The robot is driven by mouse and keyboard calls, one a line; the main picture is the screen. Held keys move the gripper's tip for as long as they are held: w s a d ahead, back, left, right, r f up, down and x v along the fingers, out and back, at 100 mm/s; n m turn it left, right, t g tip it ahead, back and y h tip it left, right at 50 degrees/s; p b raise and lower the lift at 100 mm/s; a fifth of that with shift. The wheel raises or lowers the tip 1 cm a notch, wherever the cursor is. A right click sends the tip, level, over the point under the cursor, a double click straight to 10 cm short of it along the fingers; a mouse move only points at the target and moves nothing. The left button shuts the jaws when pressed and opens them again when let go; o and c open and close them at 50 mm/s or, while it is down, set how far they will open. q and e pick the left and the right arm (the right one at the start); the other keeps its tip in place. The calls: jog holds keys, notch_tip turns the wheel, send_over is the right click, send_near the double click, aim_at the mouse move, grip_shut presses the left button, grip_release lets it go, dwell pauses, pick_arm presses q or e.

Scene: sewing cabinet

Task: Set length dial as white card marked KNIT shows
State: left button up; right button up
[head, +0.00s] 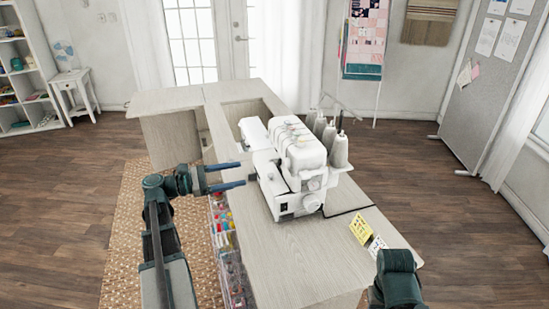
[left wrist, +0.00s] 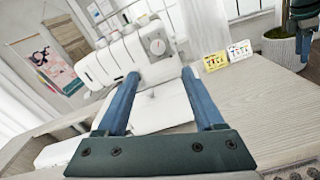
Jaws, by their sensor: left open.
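A white machine (head: 298,160) stands on the cabinet top. In the left wrist view, the machine (left wrist: 125,55) has a round grey-white dial (left wrist: 157,46) on its end face; its marks are too small to read. My left gripper (head: 241,174) is open and empty, left of the machine, its fingers pointing at it. In the left wrist view, the open fingers (left wrist: 160,75) are apart from the dial. A white card (head: 377,246) stands right of the machine, also seen in the left wrist view (left wrist: 239,51); its text is unreadable. My right arm's blue finger parts (left wrist: 306,45) show at that view's edge.
A yellow card (head: 360,231) stands beside the white card. Thread cones (head: 340,150) stand behind the machine. The cabinet top (head: 290,260) is clear in front. Below its left edge is a rack of coloured items (head: 225,240). My right arm is at the lower right.

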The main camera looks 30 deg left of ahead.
pick_arm(q)
send_near(284, 164)
jog(key=x, duration=0.8)
jog(key=shift+w+a+f, duration=0.1)
jog(key=shift+w, duration=0.05)
jog(key=shift+c, duration=0.2)
grip_shut()
